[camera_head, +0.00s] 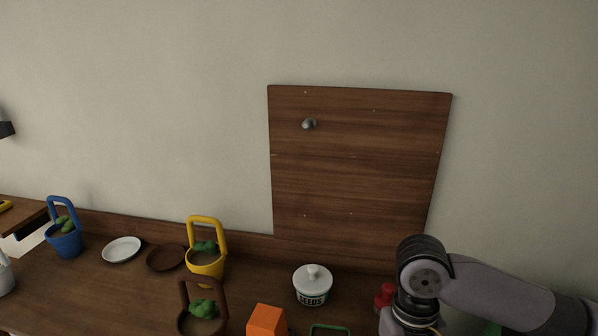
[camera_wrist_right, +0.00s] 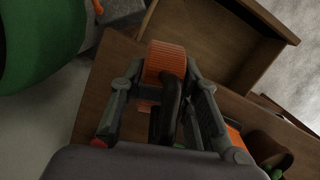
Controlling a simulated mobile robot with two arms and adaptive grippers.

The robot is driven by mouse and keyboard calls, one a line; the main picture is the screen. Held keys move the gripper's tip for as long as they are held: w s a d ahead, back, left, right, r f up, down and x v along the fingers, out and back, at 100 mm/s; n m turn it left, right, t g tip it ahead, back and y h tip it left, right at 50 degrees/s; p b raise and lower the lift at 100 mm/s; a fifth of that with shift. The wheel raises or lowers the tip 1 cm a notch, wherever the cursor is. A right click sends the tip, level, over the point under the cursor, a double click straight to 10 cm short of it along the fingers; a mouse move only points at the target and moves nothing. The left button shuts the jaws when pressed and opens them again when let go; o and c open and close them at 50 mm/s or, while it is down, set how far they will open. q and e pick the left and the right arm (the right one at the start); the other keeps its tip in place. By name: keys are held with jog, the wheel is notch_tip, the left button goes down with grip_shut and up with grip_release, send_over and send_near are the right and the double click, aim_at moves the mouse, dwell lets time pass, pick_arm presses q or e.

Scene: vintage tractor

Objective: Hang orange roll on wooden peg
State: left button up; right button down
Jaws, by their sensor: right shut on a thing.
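The orange roll (camera_wrist_right: 165,60), a ribbed cylinder, is between the fingers of my right gripper (camera_wrist_right: 165,80) in the right wrist view. The gripper is shut on it. A dark finger part covers some of the roll's near side. In the head view my right arm comes in from the right, and its fingers and the roll cannot be made out there. The peg (camera_head: 309,123) is a small greyish stub on the upper left of the wooden board (camera_head: 360,180) on the wall. It is bare and well away from my right arm. My left gripper is not in view.
On the bench are a white seeds jar (camera_head: 312,286), an orange block (camera_head: 267,321), yellow (camera_head: 206,262), brown (camera_head: 200,321) and blue (camera_head: 65,238) baskets, and a white plate (camera_head: 121,250). A red item (camera_head: 385,295) stands beside my right arm. The wall around the board is clear.

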jog(key=shift+w+d+r+n, duration=0.1)
jog(key=shift+w+r+n, duration=0.1)
jog(key=shift+w+n, duration=0.25)
jog(key=w+d+r+n+h, duration=0.1)
jog(key=w+d+r+n, duration=0.1)
jog(key=w+n, duration=0.4)
jog(key=w+d+r+n+t+p, duration=0.1)
jog(key=w+d+r+n, duration=0.1)
jog(key=w+n, duration=0.4)
jog(key=shift+w+d+r+n+h, duration=0.25)
jog(key=shift+d+r+n+h, duration=0.15)
jog(key=shift+d+n, duration=0.7)
jog(key=shift+a, duration=0.25)
